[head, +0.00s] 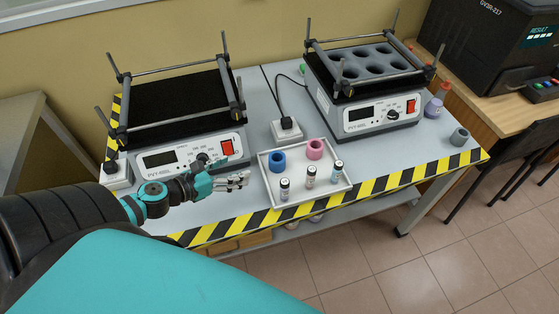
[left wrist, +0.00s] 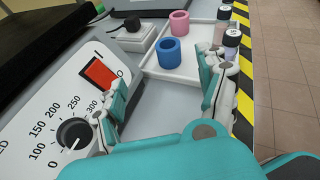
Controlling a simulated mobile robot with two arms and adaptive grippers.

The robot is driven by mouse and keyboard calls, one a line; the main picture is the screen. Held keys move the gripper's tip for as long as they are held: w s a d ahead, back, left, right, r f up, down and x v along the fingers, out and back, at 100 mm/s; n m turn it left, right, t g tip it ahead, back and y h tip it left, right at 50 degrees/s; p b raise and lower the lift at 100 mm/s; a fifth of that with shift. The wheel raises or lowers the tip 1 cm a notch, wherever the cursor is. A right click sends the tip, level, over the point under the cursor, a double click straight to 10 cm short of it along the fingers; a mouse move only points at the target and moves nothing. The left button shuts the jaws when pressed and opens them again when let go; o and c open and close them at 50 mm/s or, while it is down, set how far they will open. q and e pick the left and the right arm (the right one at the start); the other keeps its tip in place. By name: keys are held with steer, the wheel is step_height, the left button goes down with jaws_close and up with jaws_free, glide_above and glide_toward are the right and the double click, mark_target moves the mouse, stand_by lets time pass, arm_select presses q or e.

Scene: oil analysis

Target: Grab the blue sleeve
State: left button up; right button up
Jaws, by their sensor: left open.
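The blue sleeve (head: 277,162) is a short open-topped ring standing upright at the left end of a white tray (head: 303,204) on the table. It also shows in the left wrist view (left wrist: 169,53), ahead of my fingers. My left gripper (head: 242,171) is open and empty, just left of the tray and apart from the sleeve. In the left wrist view the fingers of my left gripper (left wrist: 165,100) are spread wide, with the sleeve beyond the gap between them. My right gripper is in neither view.
A pink sleeve (head: 315,149) stands right behind the blue one. A left shaker (head: 185,120) with a red switch is close beside my left gripper. A right shaker (head: 370,100) stands behind the tray. Striped tape (head: 375,185) marks the table's front edge.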

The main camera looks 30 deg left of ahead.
mark_target(272, 161)
arm_select(q)
steer(key=w+d+f, duration=0.2)
steer(key=w, duration=0.3)
steer(key=w+d+f+m, duration=0.1)
steer(key=w+f, duration=0.1)
steer(key=w, duration=0.2)
steer(key=w+d+f+m+b, duration=0.1)
steer(key=w+d+f, duration=0.1)
steer(key=w, duration=0.3)
steer(key=shift+w+d+f+g+h, duration=0.35)
steer(key=shift+f+g+h, duration=0.05)
steer(key=shift+f, duration=0.15)
steer(key=c, duration=0.9)
